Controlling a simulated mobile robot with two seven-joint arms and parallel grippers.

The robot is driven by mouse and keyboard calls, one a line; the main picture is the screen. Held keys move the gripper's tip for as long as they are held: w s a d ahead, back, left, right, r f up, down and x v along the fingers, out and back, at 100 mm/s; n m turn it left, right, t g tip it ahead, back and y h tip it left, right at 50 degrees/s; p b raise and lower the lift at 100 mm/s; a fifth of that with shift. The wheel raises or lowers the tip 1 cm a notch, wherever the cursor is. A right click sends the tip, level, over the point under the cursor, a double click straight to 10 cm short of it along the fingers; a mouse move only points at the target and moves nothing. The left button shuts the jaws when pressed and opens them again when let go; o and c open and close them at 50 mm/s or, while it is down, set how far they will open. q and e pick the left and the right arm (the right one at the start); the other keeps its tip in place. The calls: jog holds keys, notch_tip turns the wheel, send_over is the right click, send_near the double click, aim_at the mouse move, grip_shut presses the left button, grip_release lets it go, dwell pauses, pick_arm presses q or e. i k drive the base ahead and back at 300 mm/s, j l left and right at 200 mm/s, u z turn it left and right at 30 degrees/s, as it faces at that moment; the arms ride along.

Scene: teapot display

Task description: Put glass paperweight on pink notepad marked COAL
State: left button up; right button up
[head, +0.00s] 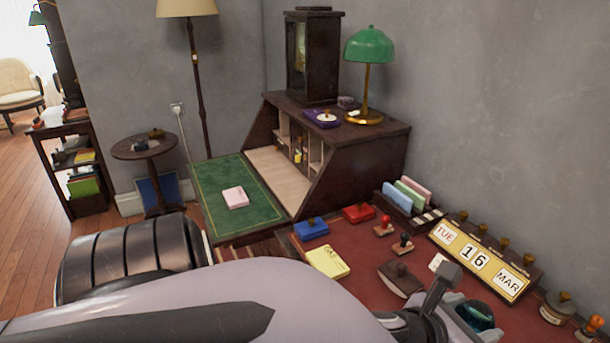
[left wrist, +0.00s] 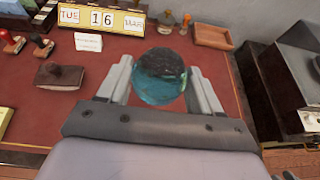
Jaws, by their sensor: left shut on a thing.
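The glass paperweight (left wrist: 160,77) is a clear blue-green ball with a dark top, held between the fingers of my left gripper (left wrist: 160,72) in the left wrist view. In the head view my left gripper (head: 462,305) is at the lower right over the red desk top, and the paperweight (head: 482,317) shows partly behind a finger. A pink notepad (head: 235,197) lies on the green writing surface of the bureau, far to the left of this gripper. Its marking is too small to read. My right gripper is not in view.
A yellow notepad (head: 328,262), a blue ink pad (head: 311,228), a red ink pad (head: 358,212) and several stamps stand on the red desk top. A date display (head: 475,258) and a card rack (head: 408,205) stand behind. The green surface (head: 215,177) around the pink notepad is clear.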

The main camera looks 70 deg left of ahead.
aim_at(235, 196)
jog(key=k+j+u, duration=0.15)
jog(key=j, duration=0.2)
jog(key=k+j+u, duration=0.2)
jog(key=j, duration=0.2)
jog(key=k+j+u, duration=0.15)
jog(key=j, duration=0.25)
jog(key=j+u, duration=0.1)
jog(key=j, duration=0.25)
jog(key=i+j+u, duration=0.15)
jog(key=j, duration=0.15)
jog(key=i+j+u, duration=0.1)
jog(key=i+j, duration=0.4)
